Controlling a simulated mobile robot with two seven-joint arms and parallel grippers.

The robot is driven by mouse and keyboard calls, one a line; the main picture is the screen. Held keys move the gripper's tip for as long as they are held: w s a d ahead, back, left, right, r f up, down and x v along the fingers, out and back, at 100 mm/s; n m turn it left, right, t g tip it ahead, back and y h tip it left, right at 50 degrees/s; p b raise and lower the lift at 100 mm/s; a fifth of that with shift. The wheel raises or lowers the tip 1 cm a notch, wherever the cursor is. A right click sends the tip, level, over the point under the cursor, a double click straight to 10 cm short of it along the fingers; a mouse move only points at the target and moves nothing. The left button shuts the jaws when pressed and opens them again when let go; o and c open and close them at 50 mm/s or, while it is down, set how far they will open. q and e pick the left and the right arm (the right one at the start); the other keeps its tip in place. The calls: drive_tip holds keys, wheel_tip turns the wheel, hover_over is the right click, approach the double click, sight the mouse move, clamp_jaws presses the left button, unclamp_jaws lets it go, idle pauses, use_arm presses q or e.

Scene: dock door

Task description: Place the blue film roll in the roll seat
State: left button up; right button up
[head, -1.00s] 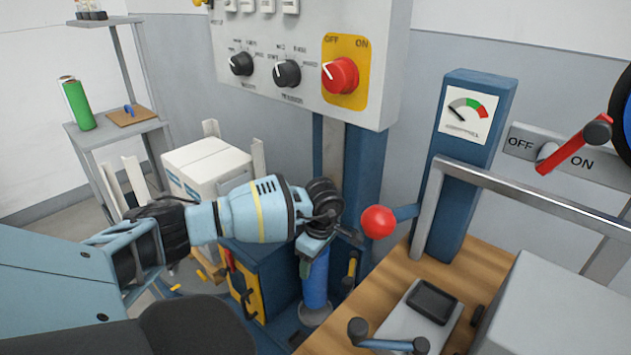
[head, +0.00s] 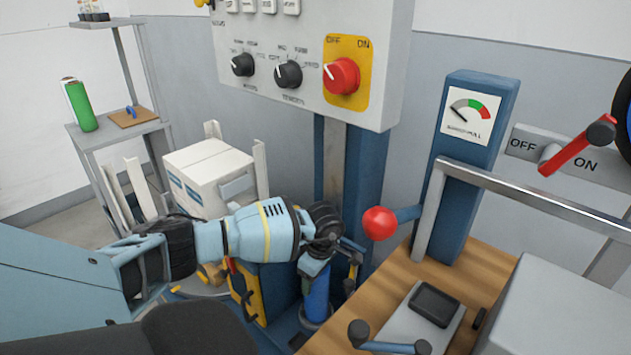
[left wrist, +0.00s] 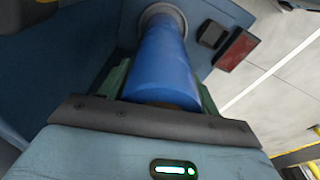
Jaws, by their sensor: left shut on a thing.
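The blue film roll (head: 317,290) stands about upright below my left gripper (head: 318,258) in the head view. In the left wrist view the roll (left wrist: 165,62) lies between the two fingers of my left gripper (left wrist: 163,92), which is shut on its near end. The roll seat, a round grey ring (left wrist: 163,13), shows at the roll's far end, and it also shows in the head view (head: 312,322). The roll's lower end meets the ring in the picture; I cannot tell how deep it sits. My right gripper is not in view.
A control panel (head: 305,50) on a blue column rises just behind my gripper. A red ball knob (head: 379,223) sticks out close to its right. A wooden bench top (head: 455,275) lies to the right. A green roll (head: 80,105) stands on a shelf at the left.

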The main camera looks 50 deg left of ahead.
use_arm(q)
drive_tip(key=shift+f, duration=0.1)
drive_tip(key=o, duration=1.8)
drive_tip(key=r, duration=0.4)
drive_tip(key=d+r, duration=0.1)
drive_tip(key=r, duration=0.7)
drive_tip(key=shift+w+d+r+p, duration=0.1)
drive_tip(key=shift+w+d+p, duration=0.1)
drive_tip(key=shift+p, duration=0.1)
